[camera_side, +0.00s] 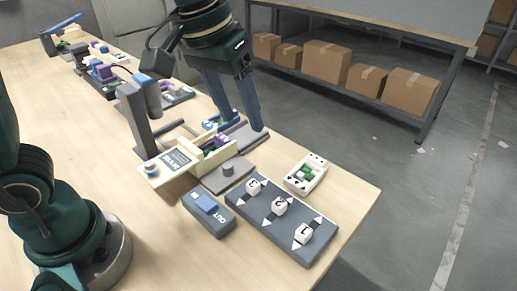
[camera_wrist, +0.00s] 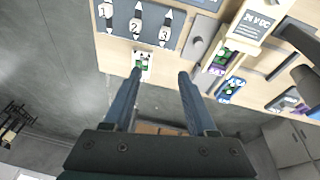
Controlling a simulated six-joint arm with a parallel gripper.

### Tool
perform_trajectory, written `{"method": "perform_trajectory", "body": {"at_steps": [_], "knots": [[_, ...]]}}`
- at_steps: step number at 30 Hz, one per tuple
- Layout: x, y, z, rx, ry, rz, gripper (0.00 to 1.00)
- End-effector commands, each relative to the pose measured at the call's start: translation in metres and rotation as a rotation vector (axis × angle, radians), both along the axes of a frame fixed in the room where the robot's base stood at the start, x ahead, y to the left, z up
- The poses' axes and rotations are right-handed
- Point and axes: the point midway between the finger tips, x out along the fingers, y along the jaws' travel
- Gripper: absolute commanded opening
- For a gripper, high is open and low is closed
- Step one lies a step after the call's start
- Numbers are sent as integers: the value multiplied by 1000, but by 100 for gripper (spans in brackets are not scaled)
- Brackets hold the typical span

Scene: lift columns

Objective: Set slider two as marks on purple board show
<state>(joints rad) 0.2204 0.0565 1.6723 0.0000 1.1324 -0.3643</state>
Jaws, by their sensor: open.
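A dark grey slider panel (camera_side: 272,232) lies near the table's front right and shows at the top of the wrist view (camera_wrist: 150,18). It carries white numbered knobs: slider two (camera_side: 279,206) (camera_wrist: 133,27) is between slider one (camera_side: 303,234) and slider three (camera_side: 252,185). White triangles mark the ends of each track. A purple board (camera_side: 216,145) (camera_wrist: 216,70) sits partly hidden in the cream tray; its marks are too small to read. My gripper (camera_side: 241,124) (camera_wrist: 160,73) is open and empty, beyond the panel near the table's far edge.
A white block with green pieces (camera_side: 305,174) lies between panel and edge. The cream tray (camera_side: 166,170), a grey plate with a knob (camera_side: 227,175) and a grey box with a blue switch (camera_side: 208,213) stand beside the panel. A grey post (camera_side: 140,118) rises behind the tray.

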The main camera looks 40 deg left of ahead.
Motion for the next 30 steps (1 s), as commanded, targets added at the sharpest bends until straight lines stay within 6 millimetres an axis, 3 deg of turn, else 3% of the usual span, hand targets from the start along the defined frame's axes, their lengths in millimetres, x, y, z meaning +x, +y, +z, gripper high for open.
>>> {"method": "perform_trajectory", "body": {"at_steps": [6, 12, 30], "knots": [[27, -41, -47, 26, 133, -52, 57], [29, -66, -89, 60, 221, -114, 57], [19, -73, -156, 82, 271, -143, 57]]}}
